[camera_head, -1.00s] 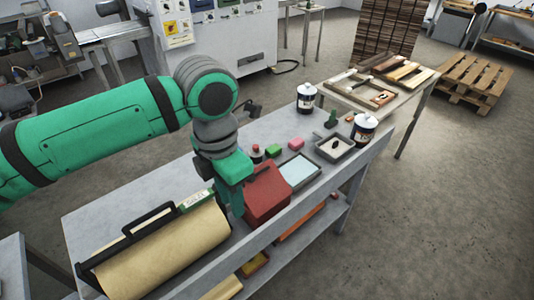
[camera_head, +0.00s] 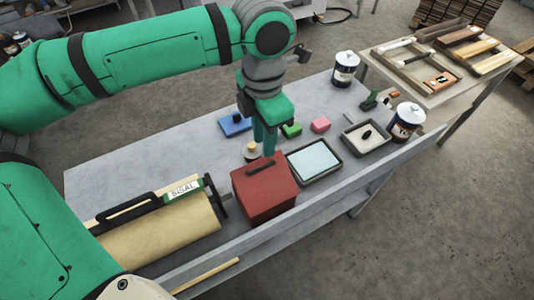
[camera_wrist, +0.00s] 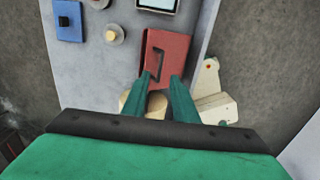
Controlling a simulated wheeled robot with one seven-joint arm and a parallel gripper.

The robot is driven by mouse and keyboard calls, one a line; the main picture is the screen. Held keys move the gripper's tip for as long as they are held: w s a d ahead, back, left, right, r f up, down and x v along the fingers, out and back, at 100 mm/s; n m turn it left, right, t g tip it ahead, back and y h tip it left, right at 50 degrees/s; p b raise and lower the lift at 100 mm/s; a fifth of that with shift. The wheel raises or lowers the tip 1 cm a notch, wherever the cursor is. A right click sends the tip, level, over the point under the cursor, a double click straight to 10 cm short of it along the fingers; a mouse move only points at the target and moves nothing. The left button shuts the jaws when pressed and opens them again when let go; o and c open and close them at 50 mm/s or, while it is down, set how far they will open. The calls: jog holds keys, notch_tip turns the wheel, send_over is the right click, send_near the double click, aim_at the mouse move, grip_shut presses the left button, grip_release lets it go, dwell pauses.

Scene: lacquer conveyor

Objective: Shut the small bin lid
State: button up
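The small bin is a red box (camera_head: 270,199) on the grey workbench, at the middle of the head view. Its red lid has a black bar handle (camera_head: 260,163) and appears to lie over the top; I cannot tell if it is fully seated. The lid also shows in the wrist view (camera_wrist: 176,52), with the handle at its left side. My gripper (camera_head: 267,152) points down just behind the bin's top edge, its tips partly overlapping the bin in the picture. In the wrist view, the two green fingers (camera_wrist: 170,82) stand apart with nothing between them.
A tan roll (camera_head: 165,236) on a black-handled dispenser is left of the bin. A tray with a pale blue surface (camera_head: 314,160) stands close right. The left bench top is clear.

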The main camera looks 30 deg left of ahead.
aim_at(265, 166)
notch_tip(265, 166, down, 8)
jog(key=shift+f, duration=0.25)
grip_shut()
jog(key=shift+w, duration=0.1)
dwell(1.5)
